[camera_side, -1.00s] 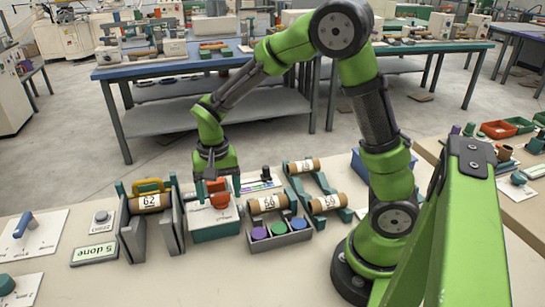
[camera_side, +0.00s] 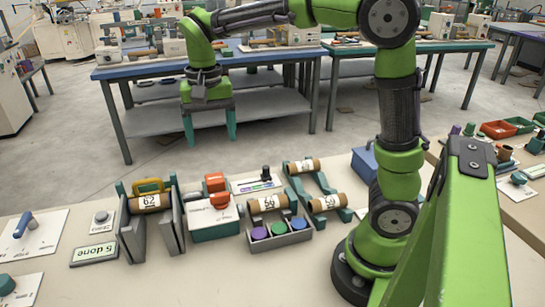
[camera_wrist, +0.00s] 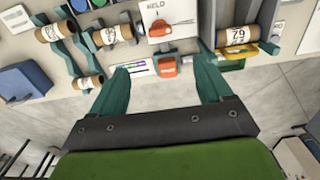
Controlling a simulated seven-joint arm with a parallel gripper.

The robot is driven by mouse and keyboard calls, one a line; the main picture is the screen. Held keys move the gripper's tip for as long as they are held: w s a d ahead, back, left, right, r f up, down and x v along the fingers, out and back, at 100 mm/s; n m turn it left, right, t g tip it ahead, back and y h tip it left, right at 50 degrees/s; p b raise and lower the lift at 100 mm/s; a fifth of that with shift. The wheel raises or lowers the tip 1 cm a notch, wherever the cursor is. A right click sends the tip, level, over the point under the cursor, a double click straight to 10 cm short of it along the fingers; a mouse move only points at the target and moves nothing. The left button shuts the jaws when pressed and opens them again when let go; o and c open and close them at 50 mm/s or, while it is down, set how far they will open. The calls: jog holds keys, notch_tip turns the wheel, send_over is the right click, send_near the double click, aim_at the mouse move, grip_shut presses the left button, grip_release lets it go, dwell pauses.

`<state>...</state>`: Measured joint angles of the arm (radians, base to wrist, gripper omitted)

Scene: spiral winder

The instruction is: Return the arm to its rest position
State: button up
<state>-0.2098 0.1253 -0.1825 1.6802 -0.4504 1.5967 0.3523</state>
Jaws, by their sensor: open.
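My gripper (camera_side: 210,138) hangs in the air above and beyond the bench's back edge, its teal fingers pointing down, open and empty. In the wrist view its fingers (camera_wrist: 160,66) are spread apart with nothing held between them. My arm is raised and reaches to the left from its base. The white-topped teal box (camera_side: 214,225) with an orange part (camera_side: 220,200) on it stands on the bench below the gripper. An orange block (camera_side: 214,182) sits at the box's back edge and also shows between the fingers in the wrist view (camera_wrist: 166,67).
Left of the box, a numbered cardboard tube (camera_side: 149,202) with a yellow handle sits between grey plates. To the right are a grey tray (camera_side: 281,239) with coloured round pieces, more tubes on teal stands (camera_side: 331,203) and a blue box (camera_side: 364,165). The air around my gripper is clear.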

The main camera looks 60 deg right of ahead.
jog(key=shift+r, duration=0.45)
jog(key=s+a+f+n+t+y, duration=0.1)
jog(key=s+n+t, duration=0.4)
jog(key=s, duration=0.8)
jog(key=shift+s+a+t+y, duration=0.35)
jog(key=shift+t+y, duration=0.15)
jog(key=shift+t, duration=0.6)
